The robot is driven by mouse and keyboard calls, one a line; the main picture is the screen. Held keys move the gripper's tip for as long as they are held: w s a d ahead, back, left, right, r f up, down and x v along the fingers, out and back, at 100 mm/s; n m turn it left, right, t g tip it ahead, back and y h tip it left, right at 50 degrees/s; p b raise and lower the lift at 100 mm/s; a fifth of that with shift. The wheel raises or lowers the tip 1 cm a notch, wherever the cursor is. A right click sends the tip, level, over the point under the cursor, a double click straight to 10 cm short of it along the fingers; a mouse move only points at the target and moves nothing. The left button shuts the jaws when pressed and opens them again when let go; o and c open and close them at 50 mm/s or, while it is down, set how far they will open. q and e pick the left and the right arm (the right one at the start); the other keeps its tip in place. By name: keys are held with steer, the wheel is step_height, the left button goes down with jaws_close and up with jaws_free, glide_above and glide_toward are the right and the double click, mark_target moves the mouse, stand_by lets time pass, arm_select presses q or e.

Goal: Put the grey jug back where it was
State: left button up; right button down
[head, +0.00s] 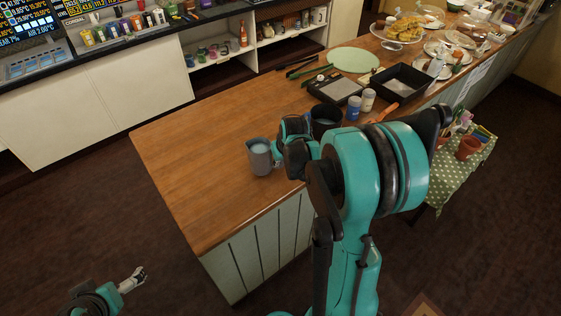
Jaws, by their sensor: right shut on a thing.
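The grey jug (260,158) is upright at the front part of the wooden counter, left of my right arm. My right gripper (276,152) is at the jug's right side and shut on it, probably at the handle, which the gripper mostly hides. I cannot tell whether the jug's base touches the counter. My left gripper (133,280) is low at the bottom left, over the floor and away from the counter. It is too small to tell whether its fingers are open.
A dark pot (325,121) stands just behind my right gripper. Blue (354,108) and white (368,100) jars, a black tray (402,84) and a green round board (355,60) lie farther back. The counter's left part (190,150) is clear.

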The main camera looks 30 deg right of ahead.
mark_target(266, 158)
steer(key=shift+f+b, duration=0.55)
steer(key=shift+f, duration=0.05)
steer(key=c, duration=1.9)
jaws_free()
steer(key=shift+c, duration=0.2)
steer(key=o, duration=1.9)
steer(key=shift+o, duration=0.2)
steer(key=shift+f, duration=0.4)
steer(key=shift+r, duration=0.15)
steer(key=shift+v, duration=3.65)
steer(key=shift+s, duration=0.1)
